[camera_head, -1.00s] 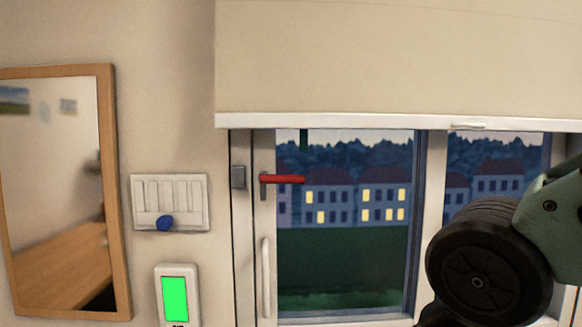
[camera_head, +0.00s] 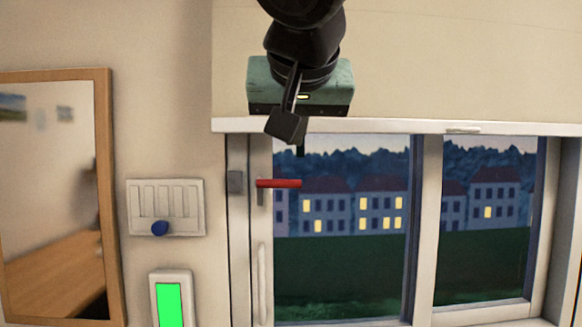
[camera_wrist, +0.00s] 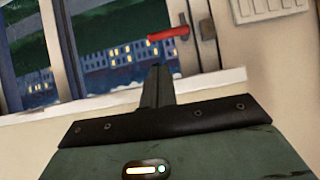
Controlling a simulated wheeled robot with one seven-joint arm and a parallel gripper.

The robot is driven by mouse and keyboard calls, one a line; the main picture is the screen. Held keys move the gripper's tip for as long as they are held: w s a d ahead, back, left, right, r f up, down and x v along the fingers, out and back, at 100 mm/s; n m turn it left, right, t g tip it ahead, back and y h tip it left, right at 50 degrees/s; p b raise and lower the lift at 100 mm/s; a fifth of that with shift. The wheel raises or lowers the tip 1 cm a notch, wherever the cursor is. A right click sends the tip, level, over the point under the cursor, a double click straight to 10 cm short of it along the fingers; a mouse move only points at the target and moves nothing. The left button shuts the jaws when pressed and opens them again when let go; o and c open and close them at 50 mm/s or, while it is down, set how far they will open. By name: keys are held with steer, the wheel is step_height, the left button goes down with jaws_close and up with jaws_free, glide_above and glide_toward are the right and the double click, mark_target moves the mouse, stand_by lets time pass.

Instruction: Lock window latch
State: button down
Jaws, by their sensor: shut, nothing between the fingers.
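The window latch has a red handle (camera_head: 280,183) that lies level, pointing right from its pivot on the white sash frame. A grey block (camera_head: 236,181) sits on the outer frame just left of it. In the wrist view, which is upside down, the red handle (camera_wrist: 168,34) shows beyond my fingertips and the grey block (camera_wrist: 207,29) beside it. My gripper (camera_head: 300,150) is shut and empty, a little above the handle in the head view, with a visible gap. In the wrist view my gripper's fingers (camera_wrist: 157,72) are together. Its distance from the window is unclear.
A cream blind (camera_head: 430,60) covers the upper window behind my arm. A vertical white handle (camera_head: 262,283) is below the latch. A switch panel (camera_head: 166,207), a green-screened device (camera_head: 170,303) and a wood-framed mirror (camera_head: 104,200) are on the wall at left.

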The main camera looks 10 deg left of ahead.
mark_target(279, 182)
steer(key=p+x, duration=0.4)
steer(key=x, duration=0.6)
steer(key=shift+f, duration=0.1)
stand_by(0.3)
